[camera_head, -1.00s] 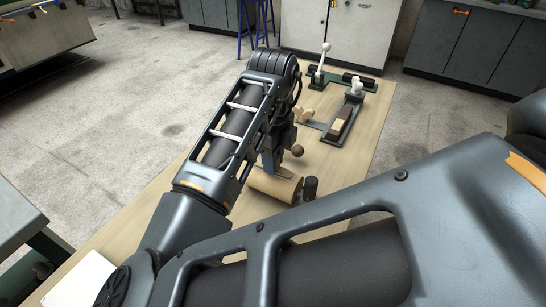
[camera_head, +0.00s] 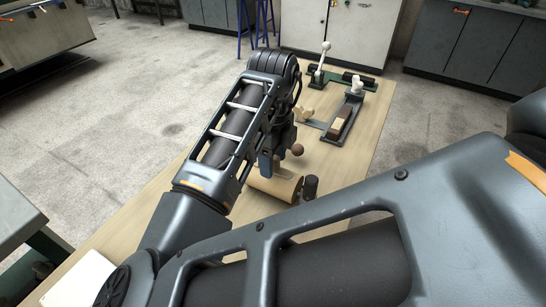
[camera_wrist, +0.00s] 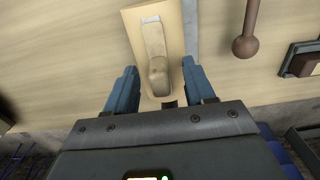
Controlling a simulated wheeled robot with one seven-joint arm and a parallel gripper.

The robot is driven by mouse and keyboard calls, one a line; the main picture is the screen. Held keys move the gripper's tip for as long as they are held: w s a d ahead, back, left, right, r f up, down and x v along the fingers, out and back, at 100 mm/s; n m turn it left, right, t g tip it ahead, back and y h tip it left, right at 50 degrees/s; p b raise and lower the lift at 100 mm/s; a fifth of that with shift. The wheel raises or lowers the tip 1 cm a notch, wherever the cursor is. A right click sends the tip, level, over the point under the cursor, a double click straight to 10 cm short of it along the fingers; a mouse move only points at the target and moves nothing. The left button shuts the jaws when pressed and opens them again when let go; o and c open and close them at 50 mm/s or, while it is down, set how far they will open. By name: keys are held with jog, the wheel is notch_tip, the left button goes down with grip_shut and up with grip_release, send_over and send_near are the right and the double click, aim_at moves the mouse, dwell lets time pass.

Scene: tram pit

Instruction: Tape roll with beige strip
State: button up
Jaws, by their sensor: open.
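A tan, rounded roll-like piece (camera_head: 275,186) lies on the wooden table just below my gripper (camera_head: 269,165) in the head view. My arm and gripper hide part of it. In the wrist view my gripper (camera_wrist: 160,68) is open, with one blue finger on each side of a beige, rounded strip-like piece (camera_wrist: 155,55). That piece has a pale end and lies over a light wooden block (camera_wrist: 132,22). I cannot tell whether the fingers touch it. I cannot make out a separate tape roll for certain.
A short dark cylinder (camera_head: 310,187) stands right of the tan piece. A brown ball knob (camera_head: 297,150) is close to my gripper; it also shows in the wrist view (camera_wrist: 245,46). Farther back are a dark tray with a block (camera_head: 342,122) and a green lever fixture (camera_head: 322,78).

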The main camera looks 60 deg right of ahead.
notch_tip(320, 180, up, 8)
jog(key=shift+f, duration=0.1)
dwell(0.5)
dwell(0.4)
